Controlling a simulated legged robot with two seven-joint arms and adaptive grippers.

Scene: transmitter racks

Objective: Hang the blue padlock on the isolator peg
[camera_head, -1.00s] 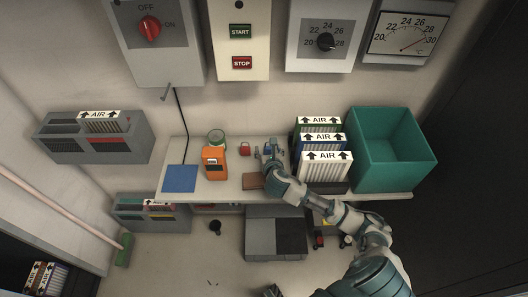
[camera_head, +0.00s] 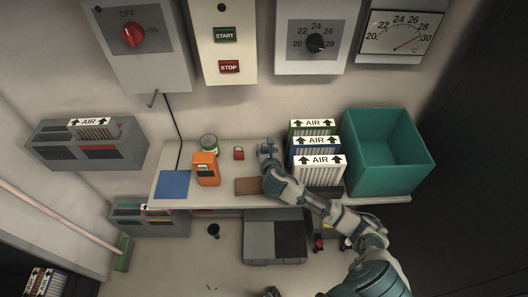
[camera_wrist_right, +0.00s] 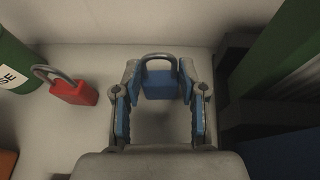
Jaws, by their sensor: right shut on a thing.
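The blue padlock (camera_wrist_right: 159,84) is upright with its grey shackle up, between the fingertips of my right gripper (camera_wrist_right: 159,80). That gripper is shut on it. In the head view my right gripper (camera_head: 267,149) is over the back of the shelf, and the padlock is too small there to make out clearly. The isolator (camera_head: 133,36) is a grey wall box with a red rotary switch. Its peg (camera_head: 153,99) sticks out below the box, well left of the gripper. A dark shape at the bottom edge may be part of my left gripper; its state cannot be made out.
On the shelf (camera_head: 225,197) are a red padlock (camera_head: 239,153), a green can (camera_head: 208,142), an orange meter (camera_head: 206,169), a brown block (camera_head: 248,186) and a blue pad (camera_head: 173,185). Air filters (camera_head: 319,170) and a teal bin (camera_head: 385,155) stand close on the right.

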